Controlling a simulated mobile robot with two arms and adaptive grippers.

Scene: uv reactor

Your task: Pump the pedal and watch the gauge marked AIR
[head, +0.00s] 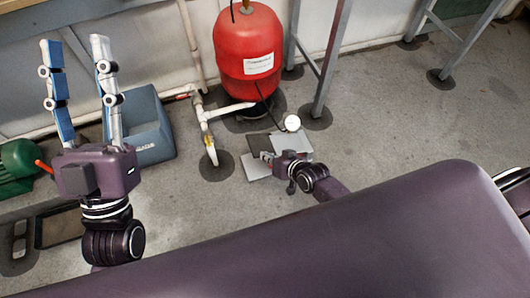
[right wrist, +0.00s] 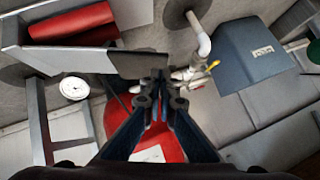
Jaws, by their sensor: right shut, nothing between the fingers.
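The pedal (head: 297,143) is a grey plate with a dark pad, low on the floor in front of the red tank. In the right wrist view the pedal (right wrist: 60,60) has a dark end and a red cylinder (right wrist: 72,20) beside it. A round white gauge (head: 292,123) sits at its far side; it also shows in the right wrist view (right wrist: 74,88). Its marking and needle are too small to read. My right gripper (head: 268,158) is shut and empty, at the pedal's dark end; contact is unclear. My left gripper (head: 73,42) is open and empty, raised at the left.
A red tank (head: 247,45) stands behind the pedal, with a thin black hose. White pipes (head: 207,125) with a yellow handle stand left of the pedal. A blue-grey box (head: 150,125) and green machine (head: 18,165) are further left. Metal legs (head: 333,55) rise behind. Floor at right is clear.

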